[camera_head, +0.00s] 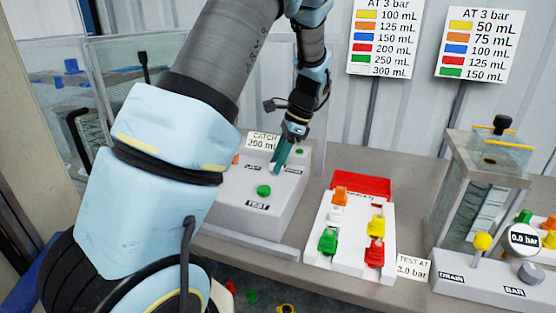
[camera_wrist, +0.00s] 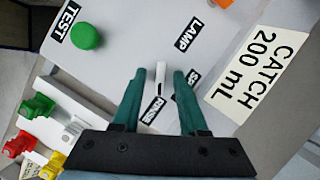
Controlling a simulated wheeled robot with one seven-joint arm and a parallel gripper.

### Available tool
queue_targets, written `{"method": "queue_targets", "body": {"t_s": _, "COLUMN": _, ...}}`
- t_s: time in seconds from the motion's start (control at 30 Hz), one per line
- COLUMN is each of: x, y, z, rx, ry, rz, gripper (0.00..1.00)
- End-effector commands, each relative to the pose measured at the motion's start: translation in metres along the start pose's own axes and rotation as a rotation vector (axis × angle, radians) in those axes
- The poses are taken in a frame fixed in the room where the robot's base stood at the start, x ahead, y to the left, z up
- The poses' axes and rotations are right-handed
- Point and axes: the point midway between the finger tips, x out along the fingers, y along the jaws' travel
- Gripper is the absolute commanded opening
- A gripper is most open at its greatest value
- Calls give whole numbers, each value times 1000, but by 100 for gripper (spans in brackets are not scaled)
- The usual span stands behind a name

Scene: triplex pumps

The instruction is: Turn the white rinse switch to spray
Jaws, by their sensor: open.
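The white rinse switch (camera_wrist: 160,73) shows in the wrist view as a small white lever on the sloped top of a light grey control box (camera_head: 230,205). My gripper (camera_wrist: 161,76) is open, with one teal finger on each side of the lever; whether either finger touches it I cannot tell. A RINSE label (camera_wrist: 153,110) lies close by the lever, and a label starting with S (camera_wrist: 193,78) is partly hidden behind a finger. In the head view my gripper (camera_head: 279,162) points down at the box top and hides the switch.
A green TEST button (camera_wrist: 86,36) and a LAMP label (camera_wrist: 188,34) are on the same box. A CATCH 200 mL sign (camera_head: 262,141) stands at its back. A white tray with coloured nozzles (camera_head: 349,241) and a tank (camera_head: 480,190) stand to the right.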

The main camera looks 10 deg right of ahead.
Motion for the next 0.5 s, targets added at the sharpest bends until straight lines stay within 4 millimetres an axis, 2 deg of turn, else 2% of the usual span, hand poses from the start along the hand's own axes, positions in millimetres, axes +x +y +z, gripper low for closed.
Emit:
{"method": "queue_targets", "body": {"t_s": 0.07, "x": 0, "y": 0, "z": 0, "rx": 0, "ry": 0, "rz": 0, "gripper": 39}}
{"method": "queue_targets", "body": {"t_s": 0.4, "x": 0, "y": 0, "z": 0, "rx": 0, "ry": 0, "rz": 0, "gripper": 1}}
{"method": "queue_targets", "body": {"t_s": 0.5, "x": 0, "y": 0, "z": 0, "rx": 0, "ry": 0, "rz": 0, "gripper": 0}}
